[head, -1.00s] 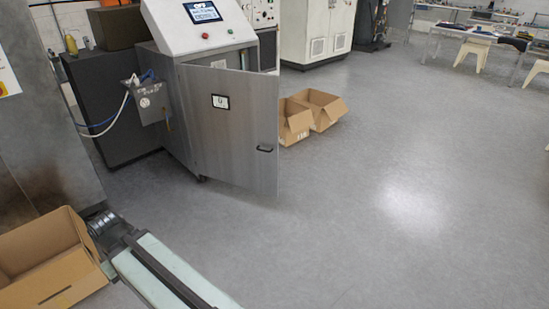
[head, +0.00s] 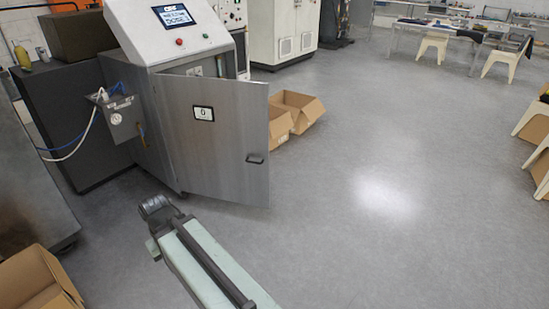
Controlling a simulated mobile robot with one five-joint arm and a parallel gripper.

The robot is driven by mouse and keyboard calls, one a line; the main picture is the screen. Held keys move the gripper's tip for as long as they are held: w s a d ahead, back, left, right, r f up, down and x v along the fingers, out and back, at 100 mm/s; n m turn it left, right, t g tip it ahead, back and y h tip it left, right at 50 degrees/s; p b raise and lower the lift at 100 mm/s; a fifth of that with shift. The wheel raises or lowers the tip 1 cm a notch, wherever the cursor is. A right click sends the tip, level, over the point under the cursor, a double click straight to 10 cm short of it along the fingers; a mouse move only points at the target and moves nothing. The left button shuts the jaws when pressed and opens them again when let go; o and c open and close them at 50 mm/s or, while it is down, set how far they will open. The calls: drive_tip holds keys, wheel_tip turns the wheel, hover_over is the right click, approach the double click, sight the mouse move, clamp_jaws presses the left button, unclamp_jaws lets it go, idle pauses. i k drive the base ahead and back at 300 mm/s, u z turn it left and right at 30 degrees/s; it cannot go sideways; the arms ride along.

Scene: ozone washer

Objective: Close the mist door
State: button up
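The mist door (head: 212,150) is a flat grey metal panel on the front of the washer cabinet (head: 165,75). It stands open, swung outward from its left side, with a gap showing along its top. A small black handle (head: 255,158) is near its right edge, and a framed label marked 0 is in its upper middle. My gripper (head: 154,206) is at the end of my pale green arm, on the near side of the door and below it in the picture, apart from it. Its fingers are too small and dark to read.
Open cardboard boxes (head: 296,112) sit on the floor just right of the door. Another open box (head: 38,280) is at lower left. A grey metal box (head: 120,118) with hoses hangs left of the cabinet. The floor (head: 385,215) at right is clear. White stools and tables stand farther right.

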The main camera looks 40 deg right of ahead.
sight(216, 130)
drive_tip(key=z, duration=0.3)
drive_tip(key=i, duration=1.3)
drive_tip(key=u, duration=0.6)
